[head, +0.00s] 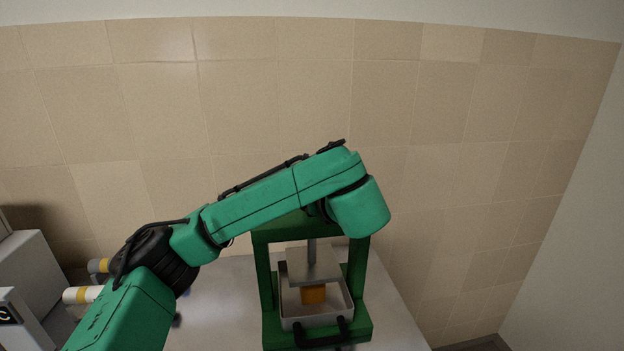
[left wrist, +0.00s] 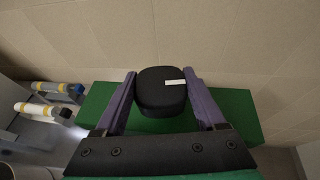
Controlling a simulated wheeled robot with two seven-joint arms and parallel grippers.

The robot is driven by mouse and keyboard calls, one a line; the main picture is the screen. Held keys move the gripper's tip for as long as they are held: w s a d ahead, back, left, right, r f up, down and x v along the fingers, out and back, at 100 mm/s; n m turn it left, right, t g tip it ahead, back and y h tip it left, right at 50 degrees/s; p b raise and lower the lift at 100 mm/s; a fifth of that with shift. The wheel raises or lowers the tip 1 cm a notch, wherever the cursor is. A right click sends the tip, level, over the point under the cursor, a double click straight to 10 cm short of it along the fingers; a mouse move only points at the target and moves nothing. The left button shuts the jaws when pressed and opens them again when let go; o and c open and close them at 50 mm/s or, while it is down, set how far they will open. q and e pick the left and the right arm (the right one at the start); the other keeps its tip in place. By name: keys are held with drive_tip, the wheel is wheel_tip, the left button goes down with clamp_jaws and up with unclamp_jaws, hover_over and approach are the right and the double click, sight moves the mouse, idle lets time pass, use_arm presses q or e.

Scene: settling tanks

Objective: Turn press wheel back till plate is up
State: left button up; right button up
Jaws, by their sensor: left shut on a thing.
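The green press (head: 268,290) stands on the bench in the head view. Its grey plate (head: 313,265) hangs on a steel screw over a pale tray (head: 300,320). An orange block (head: 313,295) shows under the plate's front edge; I cannot tell whether they touch. In the left wrist view, the black press wheel or its knob (left wrist: 160,95), with a white mark, sits above the green top beam (left wrist: 235,112). My left gripper (left wrist: 160,80) is shut on it, a purple finger at each side. In the head view my arm hides the wheel and this gripper. My right gripper is out of view.
A black handle (head: 321,334) is at the press's front. Grey equipment (head: 30,268) and white-and-yellow cylinders (head: 82,294) stand at the left. Bare bench (head: 222,300) lies left of the press. A tiled wall (head: 440,150) rises behind.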

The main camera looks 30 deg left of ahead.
use_arm(q)
drive_tip(key=n+g+y+p, duration=0.1)
drive_tip(key=n+g+p, duration=0.1)
drive_tip(key=p, duration=0.2)
drive_tip(key=r+n+g+y+p, duration=0.1)
drive_tip(key=n+g+p, duration=0.1)
drive_tip(key=p, duration=0.3)
drive_tip(key=shift+r+y, duration=0.15)
drive_tip(key=shift+y, duration=0.15)
drive_tip(key=shift+f+n+g+p, duration=0.25)
drive_tip(key=shift+n+g+p, duration=0.1)
drive_tip(key=shift+n+g, duration=0.25)
drive_tip(key=shift+f+n+g+y, duration=0.3)
drive_tip(key=shift+n+g+y, duration=0.1)
drive_tip(key=shift+n+g, duration=0.45)
drive_tip(key=shift+f+n+g, duration=0.2)
drive_tip(key=shift+n+g, duration=1.25)
drive_tip(key=shift+g, duration=0.4)
drive_tip(key=shift+s+d+f, duration=0.1)
drive_tip(key=o, duration=1.3)
drive_tip(key=shift+r, duration=0.2)
